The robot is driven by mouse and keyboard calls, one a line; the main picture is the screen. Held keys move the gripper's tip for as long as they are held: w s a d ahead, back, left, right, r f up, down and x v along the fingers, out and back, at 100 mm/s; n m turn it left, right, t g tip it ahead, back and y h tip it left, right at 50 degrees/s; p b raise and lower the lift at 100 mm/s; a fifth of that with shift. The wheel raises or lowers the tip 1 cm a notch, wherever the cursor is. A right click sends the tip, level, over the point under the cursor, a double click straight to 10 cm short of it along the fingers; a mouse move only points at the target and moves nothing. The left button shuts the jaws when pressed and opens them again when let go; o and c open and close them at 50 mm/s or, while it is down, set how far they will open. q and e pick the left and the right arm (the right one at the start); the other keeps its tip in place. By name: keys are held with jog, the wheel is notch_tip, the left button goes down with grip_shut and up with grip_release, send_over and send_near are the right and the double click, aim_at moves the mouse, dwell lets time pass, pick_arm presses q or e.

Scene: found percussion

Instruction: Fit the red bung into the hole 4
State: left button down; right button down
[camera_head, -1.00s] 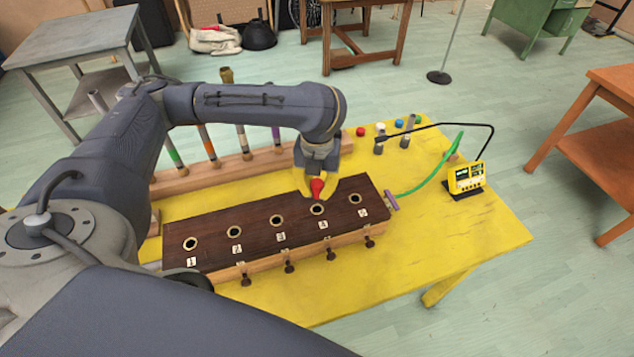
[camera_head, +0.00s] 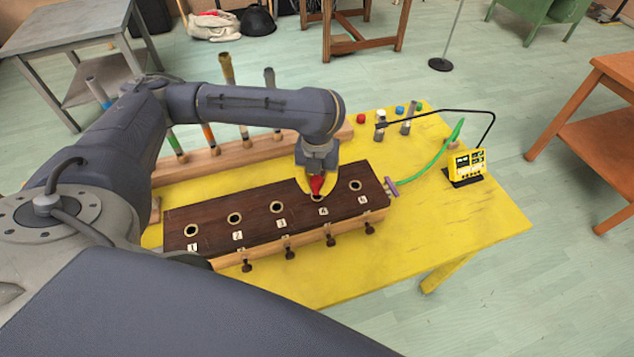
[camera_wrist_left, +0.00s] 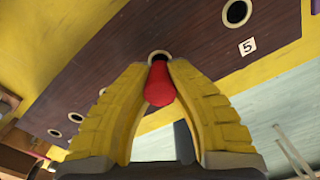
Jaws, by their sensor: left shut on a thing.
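The red bung (camera_head: 317,184) is between the yellow fingers of my left gripper (camera_head: 317,190), which is shut on it. It is at hole 4 (camera_head: 317,197) of the dark wooden box (camera_head: 262,226), the second hole from the right. In the left wrist view the red bung (camera_wrist_left: 159,84) is held between the fingertips (camera_wrist_left: 159,72), its far end at the dark rim of a hole (camera_wrist_left: 159,56). The fingers and bung cover part of that hole, so I cannot tell how deep the bung sits. My right gripper is not in view.
Hole 5 (camera_head: 355,185) is open beside hole 4. Holes 1 to 3 are also open. A rail with several coloured tubes (camera_head: 222,167) stands behind the box. Red, white, blue and green bungs stand at the back right. A yellow meter (camera_head: 467,165) stands on the table's right.

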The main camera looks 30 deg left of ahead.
aim_at(317, 192)
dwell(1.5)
pick_arm(q)
jog(key=shift+f, duration=1.75)
jog(key=c, duration=1.3)
grip_release()
jog(key=shift+r, duration=0.1)
jog(key=shift+w+r, duration=0.2)
jog(key=shift+r, duration=5.75)
